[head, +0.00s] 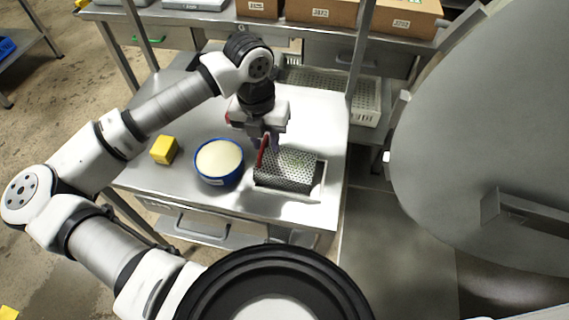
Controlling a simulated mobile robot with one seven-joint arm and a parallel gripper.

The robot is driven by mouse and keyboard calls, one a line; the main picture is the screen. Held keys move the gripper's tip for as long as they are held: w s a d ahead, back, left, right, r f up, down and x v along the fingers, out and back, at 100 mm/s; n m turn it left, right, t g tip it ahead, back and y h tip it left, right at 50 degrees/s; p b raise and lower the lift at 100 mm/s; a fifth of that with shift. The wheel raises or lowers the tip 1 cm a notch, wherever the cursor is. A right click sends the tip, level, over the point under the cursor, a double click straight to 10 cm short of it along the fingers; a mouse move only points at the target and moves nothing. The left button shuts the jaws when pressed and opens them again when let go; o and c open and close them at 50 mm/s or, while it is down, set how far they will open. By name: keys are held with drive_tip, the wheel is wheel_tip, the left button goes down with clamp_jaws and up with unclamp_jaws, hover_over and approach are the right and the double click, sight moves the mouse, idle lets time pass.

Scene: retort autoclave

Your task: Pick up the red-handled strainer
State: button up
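The strainer (288,172) is a perforated metal basket near the front right of the steel table. Its red handle (264,151) rises at its left end, close under my gripper (263,141). My gripper points down at the handle, and its fingers overlap the handle's upper part in this view. The fingertips are small and dark, so I cannot tell whether they are open or shut on the handle. The strainer appears to rest on or in a light tray (315,190); the contact beneath it is hidden.
A blue bowl (220,178) with pale contents stands just left of the strainer. A yellow cube (164,150) lies farther left. A perforated crate (365,98) is behind right. Cardboard boxes (320,13) line the rear shelf. A large grey round door (480,130) fills the right side.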

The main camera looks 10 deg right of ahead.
clamp_jaws()
idle(1.3)
